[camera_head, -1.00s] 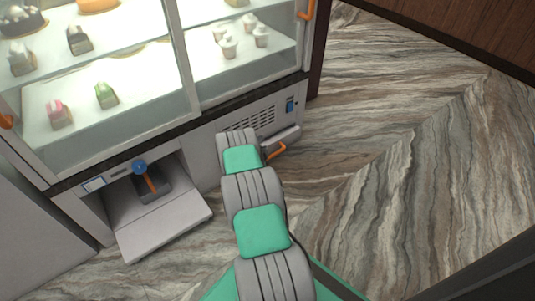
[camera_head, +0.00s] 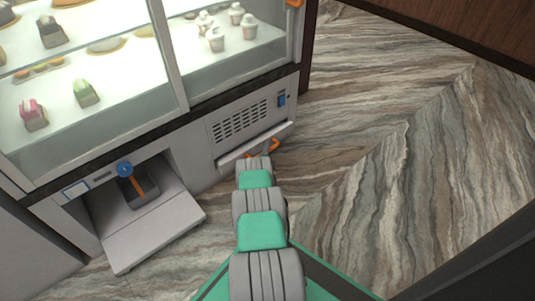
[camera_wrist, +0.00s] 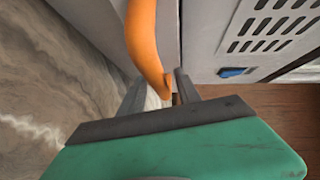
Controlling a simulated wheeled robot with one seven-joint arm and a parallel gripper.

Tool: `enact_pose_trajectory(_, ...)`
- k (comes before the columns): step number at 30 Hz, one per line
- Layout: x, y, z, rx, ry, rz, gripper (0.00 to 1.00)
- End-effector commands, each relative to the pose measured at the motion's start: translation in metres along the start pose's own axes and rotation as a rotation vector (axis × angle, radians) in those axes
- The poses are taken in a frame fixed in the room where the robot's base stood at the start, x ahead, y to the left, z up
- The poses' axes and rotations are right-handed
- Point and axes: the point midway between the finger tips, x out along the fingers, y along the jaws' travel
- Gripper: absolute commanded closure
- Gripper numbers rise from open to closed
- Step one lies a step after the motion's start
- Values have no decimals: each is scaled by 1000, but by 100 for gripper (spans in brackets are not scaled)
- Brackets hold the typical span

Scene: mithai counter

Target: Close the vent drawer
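The vent drawer (camera_head: 232,160) is the low grey front under the slotted vent panel, at the right end of the display counter. It appears to stand out a little from the panel. Its orange handle (camera_head: 274,146) is partly hidden by my arm. In the wrist view the handle (camera_wrist: 145,42) is large and curves down toward my gripper (camera_wrist: 160,92). The two dark fingers are apart, and the handle's lower end shows between or just beyond them. I cannot tell whether they touch it. In the head view my gripper is hidden behind my arm.
A lower flap (camera_head: 155,232) lies open at the left, with a dark scoop-like object with an orange stripe (camera_head: 138,188) in the recess. The glass display case (camera_head: 95,125) holds sweets. A blue switch (camera_head: 281,100) is on the vent panel. The marbled floor (camera_head: 400,160) is clear at right.

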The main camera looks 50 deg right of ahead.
Motion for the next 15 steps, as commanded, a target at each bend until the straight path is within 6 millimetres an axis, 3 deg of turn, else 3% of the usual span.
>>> enact_pose_trajectory(3, 0, -1, 0, 0, 1, 0, 60)
enact_pose_trajectory(15, 0, 0, -1, 0, 1, 1, 93)
